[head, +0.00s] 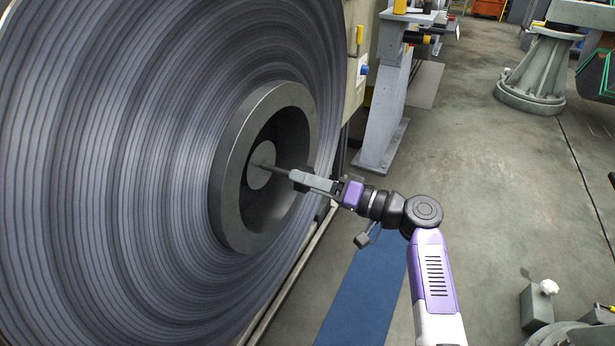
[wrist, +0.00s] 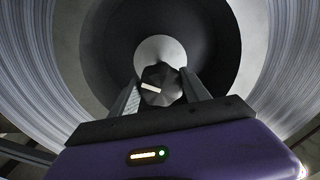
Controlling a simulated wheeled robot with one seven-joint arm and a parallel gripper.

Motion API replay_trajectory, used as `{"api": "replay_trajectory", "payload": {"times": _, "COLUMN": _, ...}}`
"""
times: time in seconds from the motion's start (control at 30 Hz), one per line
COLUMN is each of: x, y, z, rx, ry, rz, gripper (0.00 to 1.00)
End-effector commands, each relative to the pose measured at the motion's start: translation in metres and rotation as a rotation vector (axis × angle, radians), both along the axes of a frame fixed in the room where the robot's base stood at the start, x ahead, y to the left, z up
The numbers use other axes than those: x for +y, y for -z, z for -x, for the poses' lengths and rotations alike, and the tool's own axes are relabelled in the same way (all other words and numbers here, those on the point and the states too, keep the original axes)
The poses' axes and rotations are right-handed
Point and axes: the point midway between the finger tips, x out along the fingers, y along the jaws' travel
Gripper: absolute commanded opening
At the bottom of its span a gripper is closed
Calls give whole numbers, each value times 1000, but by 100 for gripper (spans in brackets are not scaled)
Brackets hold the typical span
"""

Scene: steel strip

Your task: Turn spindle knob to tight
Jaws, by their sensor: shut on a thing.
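The spindle knob (wrist: 160,93) is dark and faceted, with a pale mark on its face pointing to the left and slightly up in the wrist view. It stands at the centre of the coil's hollow core, in front of a light round hub (wrist: 158,49). My gripper (head: 298,177) reaches into the core mouth from the right, with one finger on each side of the knob, and is shut on it. In the head view the fingers hide the knob; a thin spindle (head: 277,168) runs from the hub (head: 259,178) to them.
The huge steel strip coil (head: 120,150) fills the left, with a thick dark core ring (head: 232,190) around my gripper. A grey machine stand (head: 385,120) is behind my wrist. A blue floor strip (head: 365,295) lies below; the floor to the right is mostly open.

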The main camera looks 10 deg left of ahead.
Motion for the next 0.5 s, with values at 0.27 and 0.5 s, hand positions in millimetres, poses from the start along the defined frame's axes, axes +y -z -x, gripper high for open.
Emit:
{"api": "replay_trajectory", "payload": {"times": 0.27, "x": 0, "y": -3, "z": 1, "rx": 251, "ry": 0, "rz": -90, "gripper": 14}}
{"api": "replay_trajectory", "payload": {"times": 0.5, "x": -1, "y": -4, "z": 0, "rx": 465, "ry": 1, "rz": -169, "gripper": 14}}
